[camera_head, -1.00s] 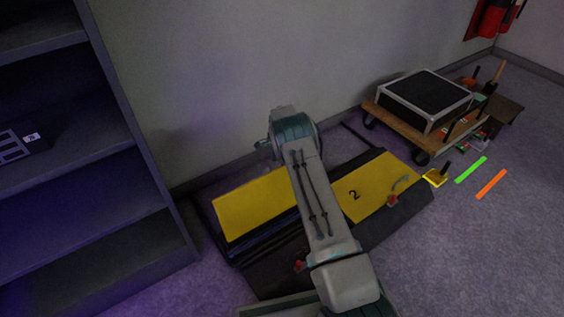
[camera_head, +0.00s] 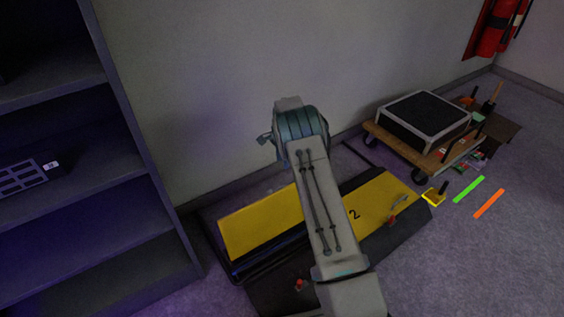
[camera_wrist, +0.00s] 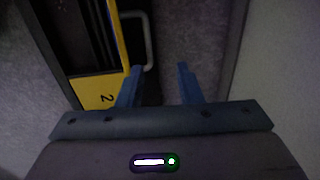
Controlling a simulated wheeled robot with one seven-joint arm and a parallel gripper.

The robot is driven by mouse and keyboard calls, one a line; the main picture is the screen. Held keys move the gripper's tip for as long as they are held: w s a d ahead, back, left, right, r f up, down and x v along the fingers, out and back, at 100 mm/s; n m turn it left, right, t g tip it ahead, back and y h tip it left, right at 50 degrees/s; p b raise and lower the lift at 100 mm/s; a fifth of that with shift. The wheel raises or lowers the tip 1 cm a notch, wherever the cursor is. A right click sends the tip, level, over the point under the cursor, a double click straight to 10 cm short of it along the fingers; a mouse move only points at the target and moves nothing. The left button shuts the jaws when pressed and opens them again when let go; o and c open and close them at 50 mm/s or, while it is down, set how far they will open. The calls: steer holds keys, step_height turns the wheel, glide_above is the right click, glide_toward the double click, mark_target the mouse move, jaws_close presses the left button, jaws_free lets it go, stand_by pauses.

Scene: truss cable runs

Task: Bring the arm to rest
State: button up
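My arm rises across the middle of the head view, in front of a black case with yellow lid panels (camera_head: 262,222) marked "2". My gripper's fingers are hidden behind the arm in the head view. In the wrist view my gripper (camera_wrist: 158,85) has two blue fingers spread apart with nothing between them. The yellow edge of the case (camera_wrist: 95,92) lies to the left of the fingers there, below them. A dark handle-like loop with a pale rim shows just beyond the left finger.
A dark shelf unit (camera_head: 150,215) stands at the left, holding a grey box (camera_head: 22,176). A wooden dolly (camera_head: 432,158) carries a black-topped case (camera_head: 425,115) at the right. Green (camera_head: 468,189) and orange (camera_head: 489,203) strips lie on the floor. A wall is close behind the arm.

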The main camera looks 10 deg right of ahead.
stand_by(0.4)
steer(key=s+r+n+p, duration=0.2)
steer(key=s+r+p, duration=0.35)
steer(key=r, duration=0.85)
steer(key=s+r+n+p, duration=0.2)
steer(key=s+r+p, duration=0.35)
steer(key=r, duration=0.75)
steer(key=s+r+n+p, duration=0.2)
steer(key=s+r+p, duration=0.35)
steer(key=r, duration=0.85)
steer(key=s+a+r+n+t+p, duration=0.1)
steer(key=s+r+n+p, duration=0.2)
steer(key=s+r+p, duration=0.6)
steer(key=s+a+r+n+t+p, duration=0.1)
steer(key=s+r+n+p, duration=0.3)
steer(key=s+r+p, duration=0.6)
steer(key=s+r, duration=0.3)
steer(key=s, duration=0.6)
steer(key=shift+r, duration=0.2)
